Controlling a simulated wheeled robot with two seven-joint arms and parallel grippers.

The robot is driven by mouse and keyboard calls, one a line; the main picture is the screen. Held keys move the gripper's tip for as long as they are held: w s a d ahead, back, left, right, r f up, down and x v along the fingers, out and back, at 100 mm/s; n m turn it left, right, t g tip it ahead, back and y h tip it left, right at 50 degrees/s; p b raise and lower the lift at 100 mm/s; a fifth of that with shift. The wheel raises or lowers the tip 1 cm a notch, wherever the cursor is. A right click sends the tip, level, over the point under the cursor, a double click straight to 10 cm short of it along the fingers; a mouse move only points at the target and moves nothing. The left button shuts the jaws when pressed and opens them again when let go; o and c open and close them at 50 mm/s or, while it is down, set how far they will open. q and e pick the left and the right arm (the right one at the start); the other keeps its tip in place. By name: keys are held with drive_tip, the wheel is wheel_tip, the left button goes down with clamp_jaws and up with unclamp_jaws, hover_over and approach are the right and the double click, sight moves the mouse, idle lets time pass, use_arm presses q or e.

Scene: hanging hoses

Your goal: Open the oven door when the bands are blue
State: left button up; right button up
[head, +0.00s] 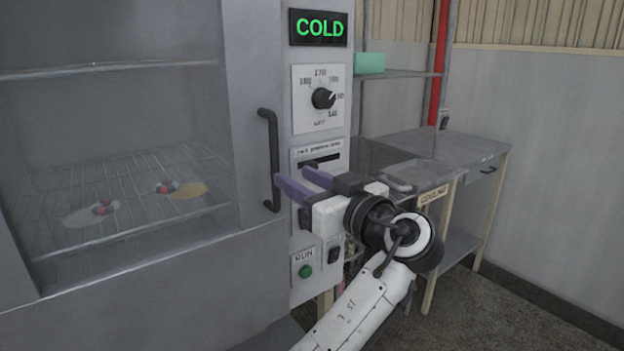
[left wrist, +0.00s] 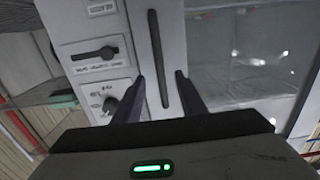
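The grey oven door (head: 120,275) is shut, with a large window. Its dark vertical handle (head: 270,150) is at the right edge; it also shows in the left wrist view (left wrist: 158,60). Through the window, two small pieces with red-orange bands, one right (head: 167,187) and one left (head: 103,208), lie on a wire rack (head: 130,190). I see no blue on them. My left gripper (head: 291,176) is open, its purple fingers close to the handle. In the left wrist view the handle lines up between the fingertips (left wrist: 160,76); I cannot tell whether they touch. My right gripper is out of view.
The control panel right of the door has a green "COLD" display (head: 318,28), a dial (head: 323,98) and a green RUN button (head: 305,271). A side table (head: 440,150) with a "COOLING" label and a red pipe (head: 440,60) stand further right.

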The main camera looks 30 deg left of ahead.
sight(277, 167)
use_arm(q)
drive_tip(key=x, duration=0.7)
drive_tip(key=shift+f, duration=0.15)
drive_tip(key=shift+b+x, duration=0.35)
drive_tip(key=shift+x, duration=0.45)
drive_tip(key=shift+d, duration=0.1)
clamp_jaws()
